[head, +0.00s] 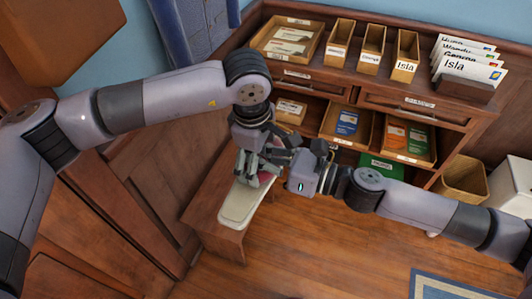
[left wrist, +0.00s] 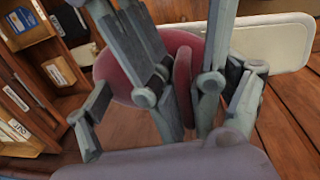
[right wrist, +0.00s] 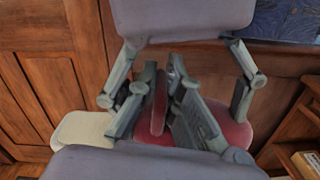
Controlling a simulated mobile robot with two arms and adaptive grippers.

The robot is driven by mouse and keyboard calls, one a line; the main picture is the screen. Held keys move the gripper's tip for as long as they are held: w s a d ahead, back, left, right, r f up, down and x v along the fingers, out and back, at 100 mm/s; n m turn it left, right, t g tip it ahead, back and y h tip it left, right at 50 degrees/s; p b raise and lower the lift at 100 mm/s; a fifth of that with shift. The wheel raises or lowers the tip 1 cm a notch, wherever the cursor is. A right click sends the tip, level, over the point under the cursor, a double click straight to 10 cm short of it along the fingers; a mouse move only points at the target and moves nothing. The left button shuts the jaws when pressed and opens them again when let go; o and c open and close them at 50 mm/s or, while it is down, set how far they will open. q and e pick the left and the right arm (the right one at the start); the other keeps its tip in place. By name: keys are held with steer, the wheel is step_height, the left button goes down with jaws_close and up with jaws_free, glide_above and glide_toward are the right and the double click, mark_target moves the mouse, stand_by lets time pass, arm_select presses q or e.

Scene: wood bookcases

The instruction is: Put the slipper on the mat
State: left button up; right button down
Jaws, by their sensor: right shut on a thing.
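The dark red slipper shows in the left wrist view (left wrist: 114,80) and the right wrist view (right wrist: 236,130). In the head view only a bit of it (head: 267,178) shows between my grippers. An upright red part stands between the fingers. My right gripper (head: 279,162) comes in from the right and is shut on the slipper. My left gripper (head: 254,167) reaches down to the same slipper from above. Crossing fingers hide whether its jaws are shut. A blue-bordered mat (head: 440,285) lies on the floor at the lower right, partly out of frame.
A low wooden bench (head: 207,213) with a cream pad (head: 240,207) stands under the grippers. A wooden bookcase (head: 460,118) behind holds trays and cards. A wastebasket (head: 464,180) and a white box (head: 512,187) stand at the right. The floor before the mat is clear.

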arm_select(q)
steer(key=c, duration=0.9)
arm_select(e)
steer(key=shift+s+a+r, duration=0.1)
steer(key=shift+s, duration=0.05)
arm_select(q)
steer(key=c, duration=0.5)
arm_select(e)
steer(key=c, duration=1.7)
jaws_free()
arm_select(q)
steer(key=shift+w, duration=0.1)
steer(key=c, duration=0.4)
arm_select(e)
steer(key=shift+o, duration=0.2)
arm_select(q)
steer(key=shift+w+a, duration=0.1)
steer(key=shift+a, duration=0.2)
jaws_close()
steer(key=shift+d, duration=0.25)
arm_select(e)
steer(key=shift+w+d+f+v, duration=0.1)
steer(key=shift+w+v, duration=0.05)
steer(key=shift+v, duration=1.25)
steer(key=shift+w+d+f+v, duration=0.1)
steer(key=shift+v, duration=1.35)
steer(key=shift+w+f+v, duration=0.1)
steer(key=shift+w+v, duration=0.05)
steer(key=shift+v, duration=1.25)
